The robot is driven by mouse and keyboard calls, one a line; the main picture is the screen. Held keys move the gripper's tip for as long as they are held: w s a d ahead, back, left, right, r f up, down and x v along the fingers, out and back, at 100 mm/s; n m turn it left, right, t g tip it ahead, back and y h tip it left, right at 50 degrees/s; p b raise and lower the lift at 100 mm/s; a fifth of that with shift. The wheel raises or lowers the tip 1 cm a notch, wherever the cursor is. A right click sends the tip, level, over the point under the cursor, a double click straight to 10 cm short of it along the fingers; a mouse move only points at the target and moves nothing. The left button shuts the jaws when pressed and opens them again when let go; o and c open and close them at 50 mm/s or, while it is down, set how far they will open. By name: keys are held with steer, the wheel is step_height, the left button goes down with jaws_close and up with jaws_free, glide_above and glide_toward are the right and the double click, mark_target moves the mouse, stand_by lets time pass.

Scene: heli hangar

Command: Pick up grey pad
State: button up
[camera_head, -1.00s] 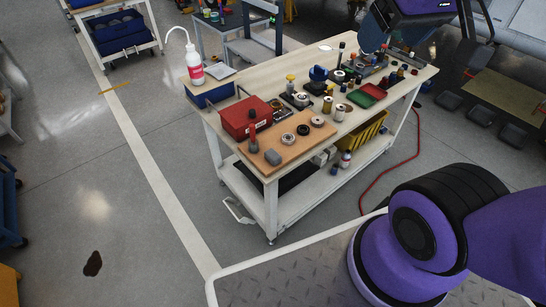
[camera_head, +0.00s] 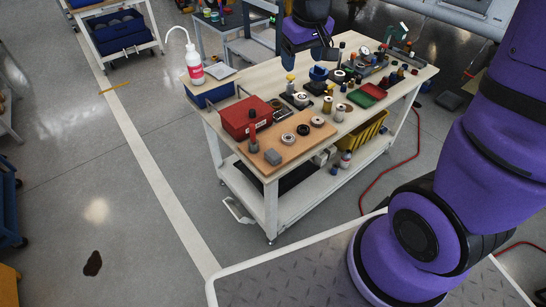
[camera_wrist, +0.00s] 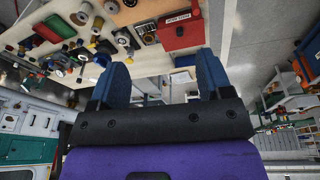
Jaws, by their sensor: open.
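The grey pad (camera_head: 272,157) is a small grey block lying near the front left corner of a tan wooden board (camera_head: 290,153) on the workbench. A red-handled tool stands just behind it. My gripper (camera_head: 318,52) is over the far side of the bench, well behind and to the right of the pad. Its two blue fingers show spread apart and empty in the wrist view (camera_wrist: 160,78). I cannot make out the pad in the wrist view.
A red box (camera_head: 245,118) stands behind the board, with a white bottle (camera_head: 194,66) at the back left. Several spools, small parts and a green tray (camera_head: 361,99) crowd the bench's middle and right. Floor left of the bench is mostly clear.

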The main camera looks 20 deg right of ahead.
steer(key=w+a+f+n+g, duration=0.1)
steer(key=w+f, duration=0.2)
steer(key=f, duration=0.4)
steer(key=w+a+f, duration=0.1)
steer(key=w+f, duration=0.2)
steer(key=f, duration=0.3)
steer(key=g, duration=0.2)
glide_toward(273, 154)
steer(key=shift+n, duration=0.4)
steer(key=shift+s+d+f, duration=0.1)
steer(key=shift+f, duration=2.5)
steer(key=shift+s+d+f, duration=0.1)
steer(key=shift+f, duration=2.5)
steer(key=c, duration=1.1)
steer(key=shift+o, duration=0.2)
